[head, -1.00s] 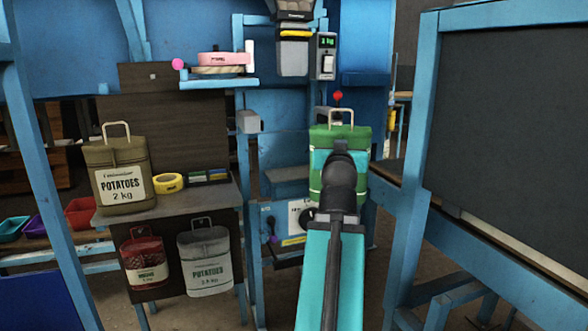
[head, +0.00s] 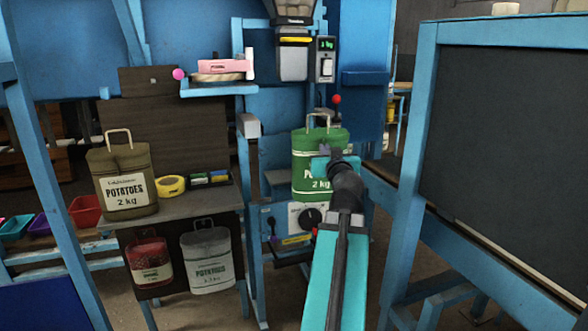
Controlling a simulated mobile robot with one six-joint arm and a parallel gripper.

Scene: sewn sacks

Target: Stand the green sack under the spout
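The green sack (head: 305,160), with a pale handle on top and a partly hidden "2 kg" label, is upright in the middle of the head view. My gripper (head: 327,166) is at the right part of its front; the wrist hides some of the sack and the fingertips are not clear. The sack has moved along with my gripper, so it appears held. The spout (head: 293,62) is a grey box with a yellow strip under a dark hopper, above and slightly left of the sack. The sack's base is partly hidden.
A brown potato sack (head: 123,182) and yellow tape (head: 170,184) sit on the left shelf. Red (head: 149,262) and grey (head: 207,258) sacks hang below. A panel with a dark knob (head: 309,218) is below the green sack. A blue-framed dark board (head: 508,140) fills the right.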

